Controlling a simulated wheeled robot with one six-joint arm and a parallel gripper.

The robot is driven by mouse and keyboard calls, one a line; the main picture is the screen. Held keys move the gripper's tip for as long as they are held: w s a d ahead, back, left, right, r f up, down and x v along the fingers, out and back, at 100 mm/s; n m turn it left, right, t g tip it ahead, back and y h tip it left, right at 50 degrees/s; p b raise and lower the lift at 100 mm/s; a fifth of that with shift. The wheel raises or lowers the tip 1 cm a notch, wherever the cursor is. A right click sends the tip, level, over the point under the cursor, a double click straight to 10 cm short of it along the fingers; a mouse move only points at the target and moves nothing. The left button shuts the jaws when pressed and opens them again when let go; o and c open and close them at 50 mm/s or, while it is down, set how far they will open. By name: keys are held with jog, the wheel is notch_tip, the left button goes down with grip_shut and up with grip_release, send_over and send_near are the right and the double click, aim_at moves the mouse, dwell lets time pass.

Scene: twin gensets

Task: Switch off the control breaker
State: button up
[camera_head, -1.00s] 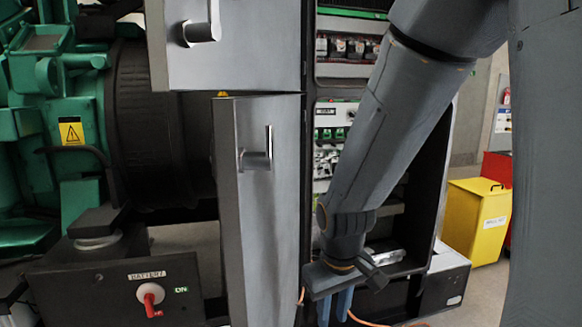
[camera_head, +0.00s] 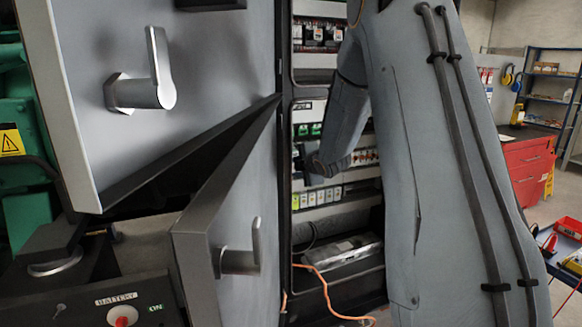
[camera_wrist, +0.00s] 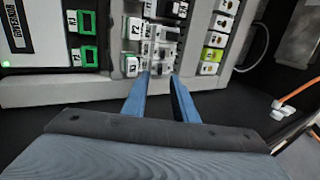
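My gripper (camera_wrist: 160,78) shows in the wrist view as two blue fingers, apart, with nothing held between them. Just beyond the fingertips is a group of small grey breakers (camera_wrist: 163,42) on a rail. Which one is the control breaker I cannot tell, and contact is not clear. Left of them are green-framed relays (camera_wrist: 86,40) and modules marked with small labels. In the head view, the open cabinet (camera_head: 287,215) holds the rows of devices, and my arm covers part of them. My fingers are hidden there.
Two grey cabinet doors with handles, an upper one (camera_head: 200,90) and a lower one (camera_head: 205,245), stand open at the left. Terminals (camera_wrist: 213,48) sit right of the breakers. An orange cable (camera_head: 325,285) hangs low. A battery switch (camera_head: 122,318) is at lower left.

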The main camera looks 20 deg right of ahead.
jog(key=p+x, duration=0.1)
jog(key=x, duration=0.3)
jog(key=shift+w+f, duration=0.15)
jog(key=shift+w, duration=0.2)
grip_shut()
